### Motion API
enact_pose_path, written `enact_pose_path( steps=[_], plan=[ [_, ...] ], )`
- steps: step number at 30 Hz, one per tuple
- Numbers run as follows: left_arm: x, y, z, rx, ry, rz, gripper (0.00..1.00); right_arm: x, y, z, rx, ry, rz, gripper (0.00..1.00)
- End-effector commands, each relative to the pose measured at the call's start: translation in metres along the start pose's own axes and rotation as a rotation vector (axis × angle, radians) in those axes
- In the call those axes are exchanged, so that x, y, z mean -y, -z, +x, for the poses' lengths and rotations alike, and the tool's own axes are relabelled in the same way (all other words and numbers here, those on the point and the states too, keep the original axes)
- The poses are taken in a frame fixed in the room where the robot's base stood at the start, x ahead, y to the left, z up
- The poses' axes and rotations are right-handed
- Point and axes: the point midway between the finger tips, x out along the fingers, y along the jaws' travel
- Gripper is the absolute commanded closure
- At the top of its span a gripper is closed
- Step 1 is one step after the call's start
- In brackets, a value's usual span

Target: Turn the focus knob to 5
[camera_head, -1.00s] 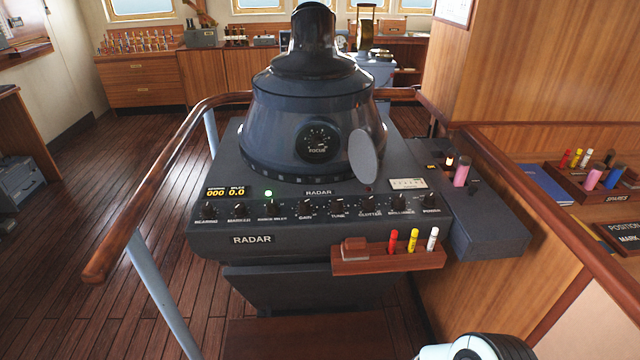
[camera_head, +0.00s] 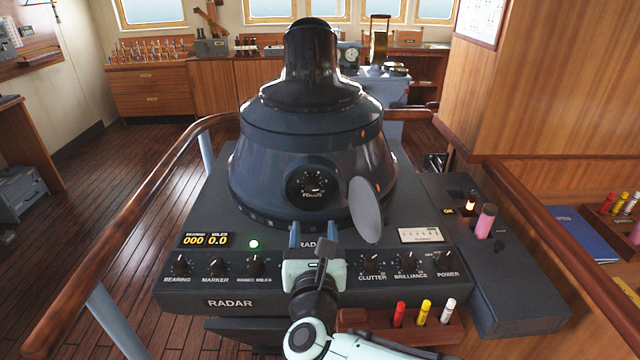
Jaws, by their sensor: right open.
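The focus knob (camera_head: 312,182) is a small black dial in a round dark recess on the front of the radar's cone-shaped housing (camera_head: 262,160). White scale marks ring it, and the word FOCUS is below. The numbers are too small to read for its setting. My right gripper (camera_head: 315,228) is in front of the radar panel, just below the knob and apart from it. Its two blue-grey fingers point toward the housing with a gap between them, open and empty. My left gripper is not in view.
A grey oval disc (camera_head: 366,210) stands just right of the knob. The radar panel (camera_head: 215,303) has a row of small knobs, some hidden behind my gripper. A wooden tray (camera_head: 447,335) with red, yellow and white markers is at the lower right. A wooden handrail (camera_head: 130,225) runs along the left.

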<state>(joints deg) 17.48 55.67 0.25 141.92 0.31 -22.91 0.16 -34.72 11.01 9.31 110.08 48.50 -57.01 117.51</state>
Motion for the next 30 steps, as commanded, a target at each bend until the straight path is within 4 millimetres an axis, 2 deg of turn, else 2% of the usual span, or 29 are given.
enact_pose_path(
  steps=[5, 12, 18, 24, 30],
  plan=[
    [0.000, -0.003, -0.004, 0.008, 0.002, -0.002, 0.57, 0.000, 0.000, 0.022, -0.002, 0.002, -0.002, 0.45],
    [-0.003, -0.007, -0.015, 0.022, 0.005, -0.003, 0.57, 0.000, 0.000, 0.074, -0.003, 0.002, -0.003, 0.45],
    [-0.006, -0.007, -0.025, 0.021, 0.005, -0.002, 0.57, 0.000, 0.000, 0.110, -0.002, 0.000, -0.004, 0.45],
    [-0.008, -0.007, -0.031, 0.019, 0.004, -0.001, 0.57, 0.000, 0.001, 0.129, -0.002, 0.000, -0.003, 0.45],
    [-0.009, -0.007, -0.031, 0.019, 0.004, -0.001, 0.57, 0.000, 0.001, 0.132, -0.001, 0.000, -0.004, 0.45]
  ],
)
